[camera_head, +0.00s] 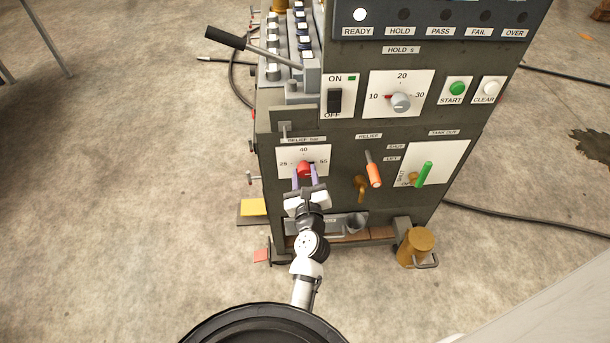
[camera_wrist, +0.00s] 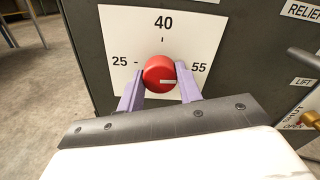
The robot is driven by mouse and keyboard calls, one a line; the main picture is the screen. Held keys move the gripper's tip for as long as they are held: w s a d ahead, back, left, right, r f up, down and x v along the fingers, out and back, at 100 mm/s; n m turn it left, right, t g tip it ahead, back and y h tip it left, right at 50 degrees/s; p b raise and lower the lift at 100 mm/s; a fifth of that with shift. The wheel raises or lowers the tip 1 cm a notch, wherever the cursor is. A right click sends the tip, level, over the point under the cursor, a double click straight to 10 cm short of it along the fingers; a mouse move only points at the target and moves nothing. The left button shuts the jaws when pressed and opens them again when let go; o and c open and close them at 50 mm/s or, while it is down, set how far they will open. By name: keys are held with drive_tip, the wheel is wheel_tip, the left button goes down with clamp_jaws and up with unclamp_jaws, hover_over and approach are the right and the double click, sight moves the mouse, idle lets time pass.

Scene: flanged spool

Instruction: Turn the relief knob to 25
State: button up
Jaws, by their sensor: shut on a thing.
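The red relief knob (camera_head: 304,169) sits on a white dial plate (camera_head: 320,154) marked 25, 40 and 55, low on the machine's front. My gripper (camera_head: 305,177) reaches the knob from the front. Its purple fingers, also in the wrist view (camera_wrist: 160,88), stand at the knob's left and right sides and are shut on it. The scale numbers stay visible.
An orange-handled lever (camera_head: 374,172) and a green-handled lever (camera_head: 424,174) are to the right of the dial. Above are the hold knob (camera_head: 401,103), the ON/OFF switch (camera_head: 334,101) and a black-handled lever (camera_head: 225,38). A brass-coloured can (camera_head: 417,246) stands low right.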

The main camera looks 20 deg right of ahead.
drive_tip(key=n, duration=0.3)
drive_tip(key=shift+n, duration=0.4)
drive_tip(key=n+b, duration=0.1)
drive_tip(key=n, duration=0.3)
drive_tip(key=shift+n, duration=0.3)
drive_tip(key=n+b, duration=0.1)
drive_tip(key=n, duration=0.3)
drive_tip(key=shift+b, duration=0.3)
drive_tip(key=n+b, duration=0.2)
drive_tip(key=n, duration=0.3)
drive_tip(key=n+b, duration=0.2)
drive_tip(key=n, duration=0.2)
drive_tip(key=shift+n, duration=0.3)
drive_tip(key=n+b, duration=0.2)
drive_tip(key=n, duration=0.2)
drive_tip(key=shift+b, duration=0.4)
drive_tip(key=n+b, duration=0.2)
drive_tip(key=n, duration=0.2)
drive_tip(key=shift+n, duration=0.4)
drive_tip(key=n+b, duration=0.1)
drive_tip(key=n, duration=0.3)
drive_tip(key=shift+n, duration=0.4)
